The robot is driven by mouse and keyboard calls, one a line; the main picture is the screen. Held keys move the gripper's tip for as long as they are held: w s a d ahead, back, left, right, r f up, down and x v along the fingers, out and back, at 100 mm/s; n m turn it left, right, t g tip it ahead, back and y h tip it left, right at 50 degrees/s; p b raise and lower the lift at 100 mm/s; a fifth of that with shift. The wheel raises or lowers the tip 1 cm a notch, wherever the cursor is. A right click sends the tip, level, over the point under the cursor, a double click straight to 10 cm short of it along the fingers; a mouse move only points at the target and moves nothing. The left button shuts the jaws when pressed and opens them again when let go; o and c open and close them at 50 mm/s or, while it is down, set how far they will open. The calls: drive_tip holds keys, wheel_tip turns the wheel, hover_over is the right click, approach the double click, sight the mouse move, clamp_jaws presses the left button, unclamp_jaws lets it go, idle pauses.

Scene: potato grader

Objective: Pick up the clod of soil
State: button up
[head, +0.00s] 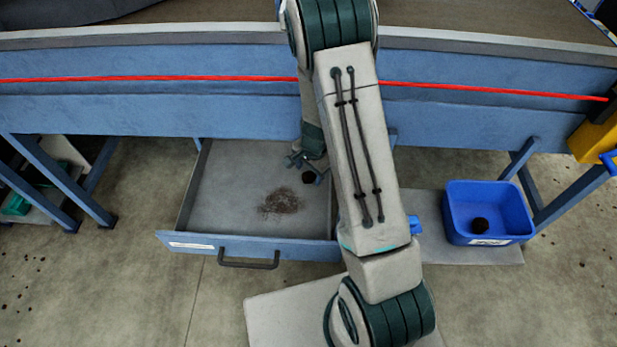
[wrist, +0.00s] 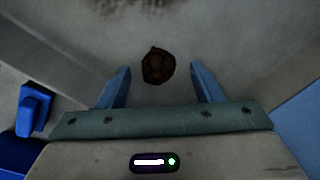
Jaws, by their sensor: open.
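The clod of soil (wrist: 158,66) is a dark brown, rounded lump lying on the grey floor of the open drawer. In the head view the clod (head: 308,178) shows as a small dark lump near the drawer's right side, partly beside my fingers. My gripper (head: 306,168) reaches down into the drawer at the clod. In the wrist view my gripper (wrist: 160,80) has its two blue fingers apart, one on each side of the clod, with a gap on both sides. The clod's height below the fingertips is hard to judge.
The drawer (head: 220,243) has a blue front with a black handle and raised side walls. Loose dark soil (head: 281,202) is spread on its floor. A blue bin (head: 515,215) holding a dark lump (head: 480,225) stands to the right. The blue grader frame (head: 150,115) runs above.

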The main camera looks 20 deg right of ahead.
drive_tip(key=shift+f, duration=0.7)
drive_tip(key=c, duration=1.1)
drive_tip(key=shift+a+r, duration=0.15)
